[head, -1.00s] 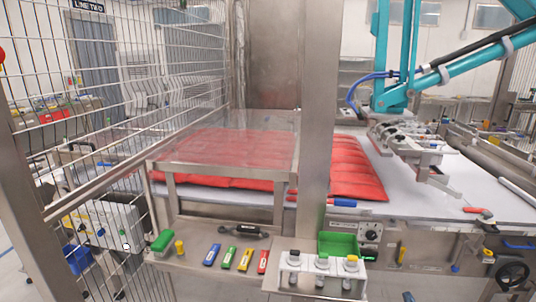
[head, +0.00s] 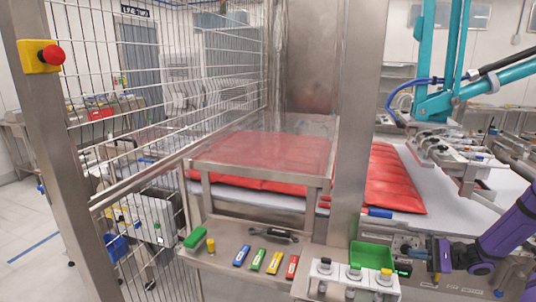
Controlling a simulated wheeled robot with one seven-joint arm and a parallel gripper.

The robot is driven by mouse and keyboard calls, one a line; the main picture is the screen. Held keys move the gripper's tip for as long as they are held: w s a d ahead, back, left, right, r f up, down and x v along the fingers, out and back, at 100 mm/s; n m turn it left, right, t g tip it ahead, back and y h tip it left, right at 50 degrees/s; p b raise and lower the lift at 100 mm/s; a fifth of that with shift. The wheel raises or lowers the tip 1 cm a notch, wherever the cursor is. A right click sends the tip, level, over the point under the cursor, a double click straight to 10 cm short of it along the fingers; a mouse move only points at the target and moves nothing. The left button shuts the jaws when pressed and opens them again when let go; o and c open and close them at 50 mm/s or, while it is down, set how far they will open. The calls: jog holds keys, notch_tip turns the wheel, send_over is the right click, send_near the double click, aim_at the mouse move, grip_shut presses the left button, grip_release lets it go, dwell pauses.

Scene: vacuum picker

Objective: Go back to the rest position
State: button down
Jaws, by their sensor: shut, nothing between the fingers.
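My gripper (head: 414,253) shows at the right of the head view, at the end of my purple arm (head: 495,238). It points left, just right of the green bin (head: 372,256) on the front of the machine. Its fingers are small and dark here; they are shut with nothing between them. Whether it touches the bin's side or the panel behind cannot be told.
A steel shelf (head: 223,258) holds coloured tags, a green block (head: 195,237) and a black handle. A button box (head: 340,277) sits below the bin. A steel post (head: 356,140), a mesh fence (head: 165,90) and a teal picker (head: 440,100) stand around red packs (head: 395,190).

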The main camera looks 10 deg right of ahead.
jog(key=s+a+r+n+g+h, duration=0.2)
jog(key=a+r+n+g+h, duration=0.25)
jog(key=a+r, duration=0.55)
jog(key=s+a+r+n+g+h, duration=0.4)
jog(key=a+r, duration=0.3)
jog(key=r, duration=0.5)
jog(key=s+a+r+n+t+h, duration=0.2)
jog(key=s+a+r+t+h, duration=0.1)
jog(key=s+r, duration=0.3)
jog(key=s+a+r+n+t+h, duration=0.3)
jog(key=s+a+r+h, duration=0.1)
jog(key=s+r, duration=0.3)
jog(key=shift+s+a, duration=0.65)
jog(key=shift+s, duration=0.65)
jog(key=shift+r+h, duration=0.1)
jog(key=shift+h, duration=0.15)
